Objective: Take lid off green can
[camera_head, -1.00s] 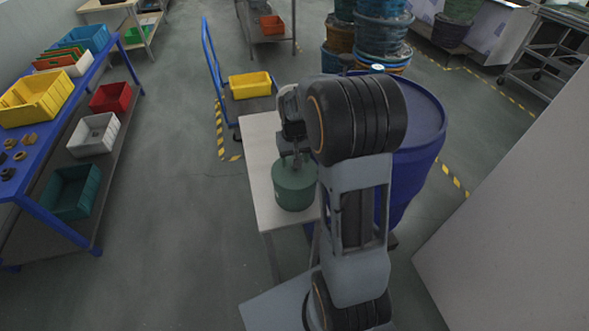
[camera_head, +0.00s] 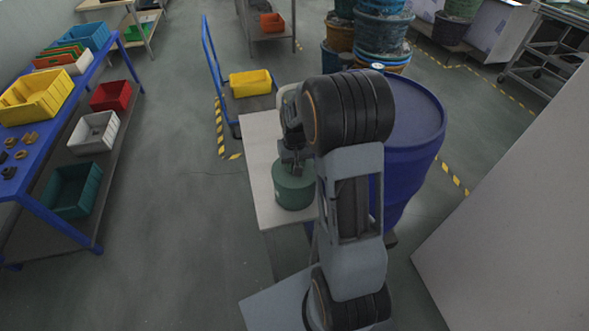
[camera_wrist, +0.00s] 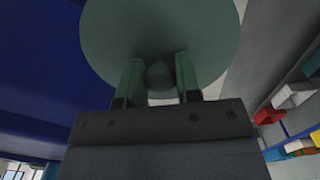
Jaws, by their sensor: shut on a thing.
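The green can (camera_head: 294,189) stands upright on a pale table (camera_head: 262,181) in the head view. Its round green lid (camera_wrist: 108,32) fills the upper middle of the wrist view, with a small round knob (camera_wrist: 159,75) at its centre. My gripper (camera_wrist: 159,84) is above the can, with its two fingers on either side of the knob, shut on it. The lid appears to sit on the can; any gap between them cannot be made out. My arm hides the right side of the can in the head view.
A large blue drum (camera_head: 412,130) stands close to the right of the table, behind my arm. A blue cart with a yellow bin (camera_head: 250,83) is behind the table. A blue workbench (camera_head: 48,150) with bins is at the left. Floor between is clear.

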